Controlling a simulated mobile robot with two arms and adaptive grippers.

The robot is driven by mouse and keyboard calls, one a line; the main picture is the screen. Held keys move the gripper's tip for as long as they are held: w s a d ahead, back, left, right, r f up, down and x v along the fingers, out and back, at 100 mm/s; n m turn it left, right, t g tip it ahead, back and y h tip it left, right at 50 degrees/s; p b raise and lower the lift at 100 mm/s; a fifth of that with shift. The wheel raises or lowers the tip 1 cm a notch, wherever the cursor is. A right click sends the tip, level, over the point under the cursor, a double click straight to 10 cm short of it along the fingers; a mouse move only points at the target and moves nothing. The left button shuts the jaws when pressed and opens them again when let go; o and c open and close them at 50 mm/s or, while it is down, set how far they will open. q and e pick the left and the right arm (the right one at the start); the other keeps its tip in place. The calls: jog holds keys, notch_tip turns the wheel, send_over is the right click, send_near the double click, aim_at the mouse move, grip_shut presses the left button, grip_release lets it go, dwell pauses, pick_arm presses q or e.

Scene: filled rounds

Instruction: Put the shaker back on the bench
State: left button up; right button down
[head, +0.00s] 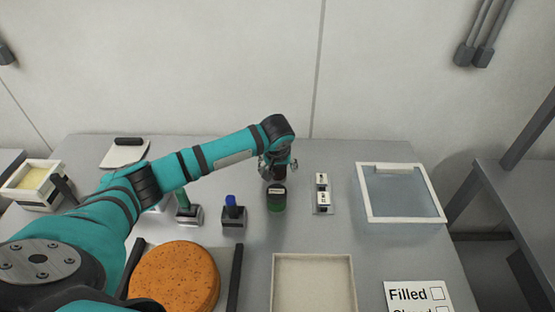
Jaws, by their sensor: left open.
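A small dark cylinder with a pale label and a green lower part (276,199), which looks like the shaker, stands upright on the grey bench (330,237). My left gripper (278,172) is open and points down just behind it in the picture. A dark shape shows between the fingers, too small to tell what it is. I cannot tell whether the fingers touch anything. My right gripper is not in view.
A white block with two switches (322,193) and a clear framed box (402,191) stand to the right. A blue-topped holder (232,212) and green-handled tool (184,207) stand left. An orange speckled round (174,276), beige tray (313,257) and "Filled" card (415,295) lie in front.

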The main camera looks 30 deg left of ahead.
pick_arm(q)
jog(key=b+v, duration=0.1)
jog(key=v, duration=1)
jog(key=shift+a, duration=0.15)
